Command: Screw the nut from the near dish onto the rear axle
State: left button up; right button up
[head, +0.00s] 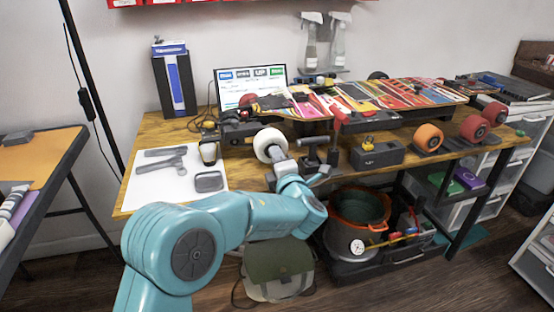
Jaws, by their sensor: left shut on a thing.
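My left arm reaches in from the lower left, and its gripper (276,153) is at the face of a white wheel (265,139) at the left front of the skateboard (370,97). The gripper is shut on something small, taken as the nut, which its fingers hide. The fingertips overlap the wheel's middle, and contact there cannot be made out. The rear axle is hidden by the wheel and the fingers. A grey dish (208,181) lies on the white mat (150,192); no nut can be made out in it. My right gripper is not in view.
Grey tools (166,160) lie on the mat. A dark box (376,156), an orange wheel (428,137) and red wheels (473,128) stand along the front right. A laptop (250,85) stands behind. A bucket (357,216) and a bag (280,270) are below the table.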

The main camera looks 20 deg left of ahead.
pick_arm(q)
jog(key=m, duration=0.5)
jog(key=shift+f, duration=0.15)
jog(key=o, duration=1)
jog(key=shift+c, duration=1.3)
jog(key=n, duration=0.5)
